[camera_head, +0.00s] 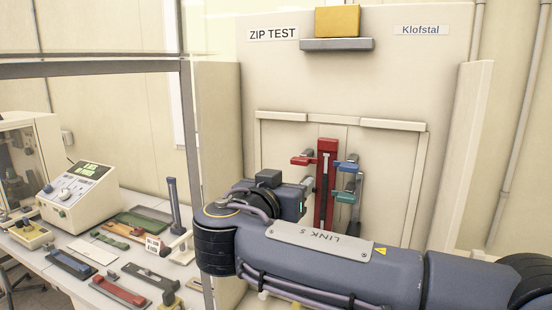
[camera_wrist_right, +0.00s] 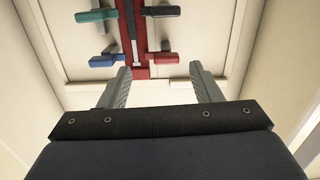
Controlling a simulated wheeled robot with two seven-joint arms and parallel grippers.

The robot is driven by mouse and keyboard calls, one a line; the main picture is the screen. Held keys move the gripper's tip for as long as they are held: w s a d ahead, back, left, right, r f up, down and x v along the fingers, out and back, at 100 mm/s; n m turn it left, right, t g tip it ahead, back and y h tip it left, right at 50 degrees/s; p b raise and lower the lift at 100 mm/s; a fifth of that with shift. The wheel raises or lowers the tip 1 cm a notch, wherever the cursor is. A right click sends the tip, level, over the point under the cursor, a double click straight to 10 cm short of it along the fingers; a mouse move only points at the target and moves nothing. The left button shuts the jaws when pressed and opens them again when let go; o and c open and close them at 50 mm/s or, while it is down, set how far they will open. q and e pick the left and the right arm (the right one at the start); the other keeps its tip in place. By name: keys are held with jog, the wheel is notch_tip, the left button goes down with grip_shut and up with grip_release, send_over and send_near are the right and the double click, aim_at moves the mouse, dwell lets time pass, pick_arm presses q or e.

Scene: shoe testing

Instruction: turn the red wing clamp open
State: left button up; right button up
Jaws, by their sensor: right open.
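The red wing clamp (camera_head: 303,160) sticks out to the left of a red upright rail (camera_head: 326,150) on the test machine's front. In the right wrist view, which looks upside down, the red clamp (camera_wrist_right: 184,57) is just beyond the right-hand fingertip. My right gripper (camera_wrist_right: 160,69) is open and empty, with its two fingers apart and pointing at the rail. It appears short of the clamp; contact is not visible. In the head view my arm hides most of this gripper. My left gripper is in neither view.
A blue clamp (camera_head: 347,166) and a teal clamp (camera_head: 345,197) stick out on the rail's right. A dark clamp (camera_wrist_right: 160,11) shows in the wrist view. A yellow block (camera_head: 337,21) sits on a shelf above. A cluttered bench (camera_head: 75,282) stands at left.

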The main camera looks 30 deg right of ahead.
aim_at(298, 162)
jog(key=shift+t, duration=0.3)
jog(key=w+d+p, duration=0.1)
jog(key=w+d+r+p, duration=0.1)
jog(key=w+d, duration=0.1)
jog(key=w+d+p, duration=0.1)
jog(key=w, duration=0.1)
jog(key=shift+d+r+p, duration=0.15)
jog(key=shift+r+p, duration=0.15)
jog(key=shift+r, duration=0.1)
jog(key=shift+w+d+f, duration=0.15)
jog(key=shift+w+d, duration=0.05)
jog(key=shift+d, duration=0.1)
jog(key=shift+c, duration=0.5)
